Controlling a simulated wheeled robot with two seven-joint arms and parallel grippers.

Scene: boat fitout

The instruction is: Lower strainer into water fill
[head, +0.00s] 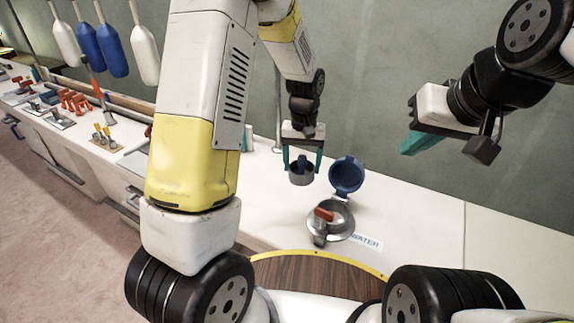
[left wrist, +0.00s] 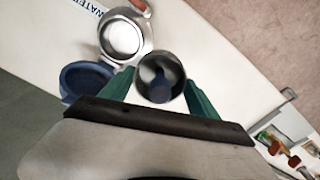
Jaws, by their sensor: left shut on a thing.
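The strainer (head: 300,177) is a small grey cup with a dark blue middle. My left gripper (head: 302,163) is shut on it, with a teal finger on each side, and holds it above the white counter. The left wrist view also shows the strainer (left wrist: 160,90) between the fingers. The water fill (head: 340,226) is a round metal fitting to the lower right of the strainer, apart from it. Its blue cap (head: 346,175) stands open behind it. A red handle (head: 323,214) shows at the fitting. My right gripper (head: 418,142) is in the air at the right; its finger gap is unclear.
A WATER label (head: 366,243) lies beside the fitting. A wooden panel with a yellow edge (head: 320,254) is in front. Tools with red handles (head: 76,102) lie along the counter at the left. White and blue fenders (head: 112,50) hang at the back left.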

